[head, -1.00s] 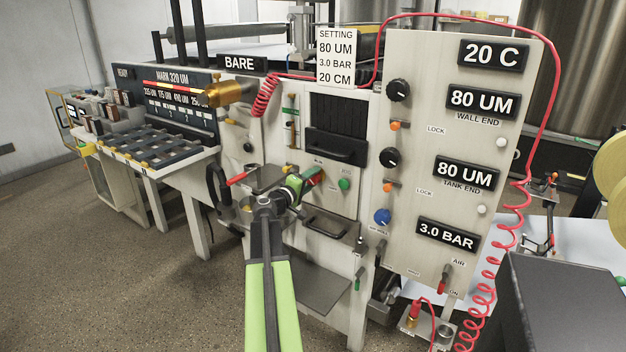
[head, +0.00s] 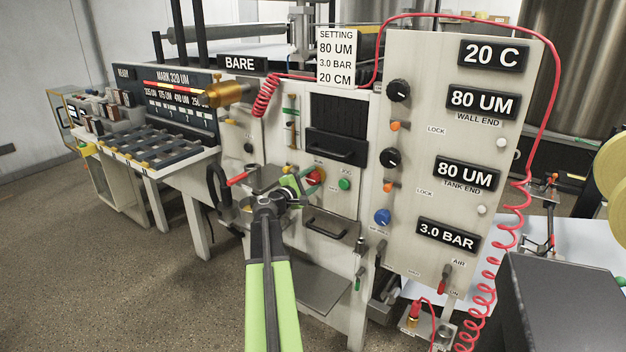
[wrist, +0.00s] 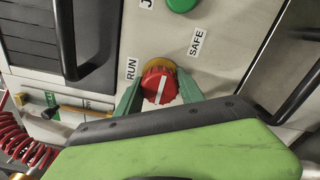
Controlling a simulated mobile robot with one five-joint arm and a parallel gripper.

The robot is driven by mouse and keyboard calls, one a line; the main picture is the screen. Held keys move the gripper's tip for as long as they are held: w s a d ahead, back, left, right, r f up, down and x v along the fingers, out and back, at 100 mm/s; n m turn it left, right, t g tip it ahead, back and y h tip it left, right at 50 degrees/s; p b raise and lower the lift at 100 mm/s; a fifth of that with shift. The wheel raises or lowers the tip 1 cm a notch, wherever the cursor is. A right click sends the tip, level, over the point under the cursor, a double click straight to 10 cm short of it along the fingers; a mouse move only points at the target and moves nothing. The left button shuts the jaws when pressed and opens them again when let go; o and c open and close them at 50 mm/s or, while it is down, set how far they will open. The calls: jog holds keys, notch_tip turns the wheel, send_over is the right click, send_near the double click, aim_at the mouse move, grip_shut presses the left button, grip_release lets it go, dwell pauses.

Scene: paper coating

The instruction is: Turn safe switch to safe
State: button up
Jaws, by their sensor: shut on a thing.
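The safe switch is a red round knob (wrist: 160,86) with a white line and a yellow base ring, on the pale machine panel. In the wrist view the RUN label (wrist: 131,69) is at its upper left and the SAFE label (wrist: 196,42) at its upper right. The white line runs steeply, its upper end pointing between the labels. My gripper (wrist: 159,92) is shut on the knob, one green finger on each side. In the head view the red knob (head: 315,177) shows just right of my gripper (head: 302,182); the labels there are too small to read.
A green button (head: 344,184) sits right of the knob. A black-handled drawer (head: 336,146) is above and a lower handle (head: 326,229) below. A red-handled lever (head: 237,178) stands to the left. The panel with dials and displays (head: 440,180) rises at right.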

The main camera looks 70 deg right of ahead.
jog(key=shift+o, duration=0.2)
jog(key=shift+a, duration=0.1)
jog(key=shift+s, duration=0.1)
jog(key=shift+c, duration=0.2)
jog(key=o, duration=1.4)
jog(key=v, duration=1.7)
jog(key=shift+a, duration=0.15)
